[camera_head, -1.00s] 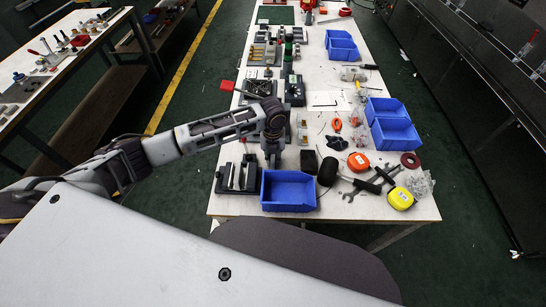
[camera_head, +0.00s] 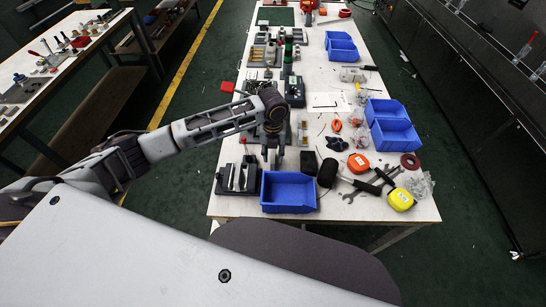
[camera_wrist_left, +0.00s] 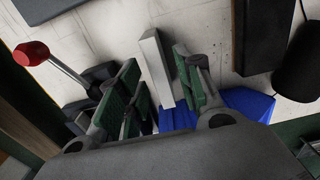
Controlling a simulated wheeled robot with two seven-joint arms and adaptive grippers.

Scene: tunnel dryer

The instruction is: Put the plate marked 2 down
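A dark rack (camera_head: 222,188) with upright pale plates (camera_head: 250,175) stands left of the bin. My right gripper is out of view.
A red-knobbed lever (camera_wrist_left: 32,53) is near the gripper in the left wrist view. Fixtures crowd the table's left side further back.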

